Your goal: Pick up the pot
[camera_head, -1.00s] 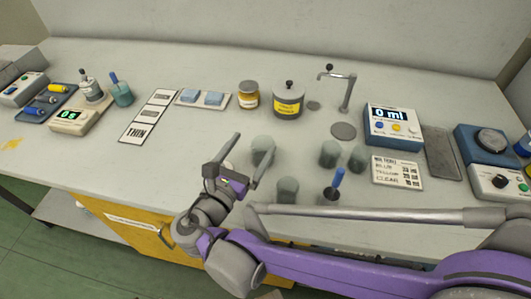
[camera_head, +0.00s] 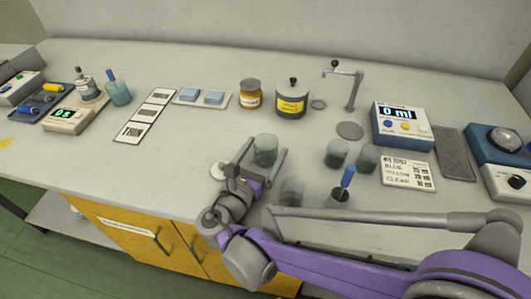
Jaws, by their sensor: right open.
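A small grey-green, see-through pot (camera_head: 265,151) stands upright on the bench near the middle. My right gripper (camera_head: 267,146) is open, with one finger on each side of this pot. I cannot tell whether either finger touches it. Similar pots stand to the right, one (camera_head: 337,154) beside another (camera_head: 367,159), and one (camera_head: 292,191) nearer the front. My left gripper is not in view.
A holder with a blue-handled tool (camera_head: 346,182) stands right of my gripper. A bent metal spout (camera_head: 352,88) and a "0 ml" device (camera_head: 401,126) are behind. The bench front left is mostly clear.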

